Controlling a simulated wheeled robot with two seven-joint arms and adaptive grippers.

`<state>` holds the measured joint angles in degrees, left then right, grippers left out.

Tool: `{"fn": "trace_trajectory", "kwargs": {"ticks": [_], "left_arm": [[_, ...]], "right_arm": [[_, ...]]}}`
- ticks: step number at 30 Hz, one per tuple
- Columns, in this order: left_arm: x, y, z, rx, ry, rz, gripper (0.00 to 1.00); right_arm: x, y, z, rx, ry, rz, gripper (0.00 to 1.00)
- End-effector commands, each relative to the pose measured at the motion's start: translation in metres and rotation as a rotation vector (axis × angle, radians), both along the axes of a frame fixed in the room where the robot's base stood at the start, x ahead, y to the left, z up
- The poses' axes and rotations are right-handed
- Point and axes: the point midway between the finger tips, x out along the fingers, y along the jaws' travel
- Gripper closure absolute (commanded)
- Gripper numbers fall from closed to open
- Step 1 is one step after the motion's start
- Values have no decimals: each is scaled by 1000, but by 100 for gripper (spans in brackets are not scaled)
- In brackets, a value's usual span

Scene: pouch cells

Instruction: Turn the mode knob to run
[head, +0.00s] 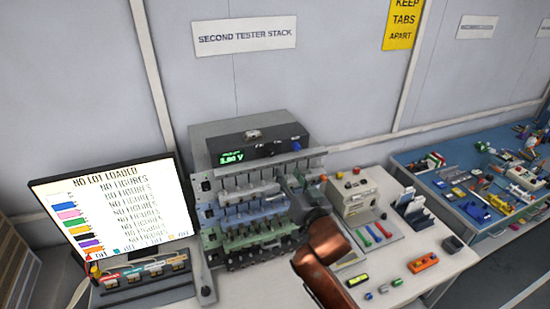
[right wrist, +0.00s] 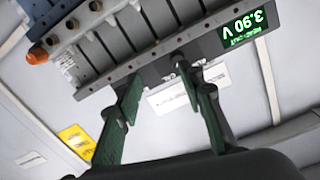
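The tester stack's dark top unit (head: 258,143) has a lit green display (head: 231,157) reading 3.90 V and small dark knobs (head: 268,149) on its front. I cannot read a mode label or a knob setting. My right gripper (head: 291,184) is in front of the right end of the stack's upper shelves and hides part of them. In the right wrist view, its green-padded fingers (right wrist: 162,88) are apart with nothing between them. The display (right wrist: 244,24) appears upside down there, near a dark knob-like part (right wrist: 179,58) by the right fingertip. My left gripper is not in view.
A monitor (head: 115,205) reading NO LOT LOADED stands left. A cluttered blue bench (head: 470,190) stands far right.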

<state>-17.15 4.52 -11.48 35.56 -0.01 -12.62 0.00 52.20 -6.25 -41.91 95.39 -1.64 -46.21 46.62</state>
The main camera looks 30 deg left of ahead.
Motion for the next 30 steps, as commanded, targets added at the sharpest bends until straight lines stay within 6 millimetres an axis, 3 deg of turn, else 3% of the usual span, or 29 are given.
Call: {"fn": "trace_trajectory", "kwargs": {"ticks": [5,18,30], "left_arm": [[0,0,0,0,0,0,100],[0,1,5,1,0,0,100],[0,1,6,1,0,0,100]], "right_arm": [[-8,25,18,5,-31,32,64],[29,68,19,5,-31,32,64],[41,81,18,7,-31,32,64]]}}
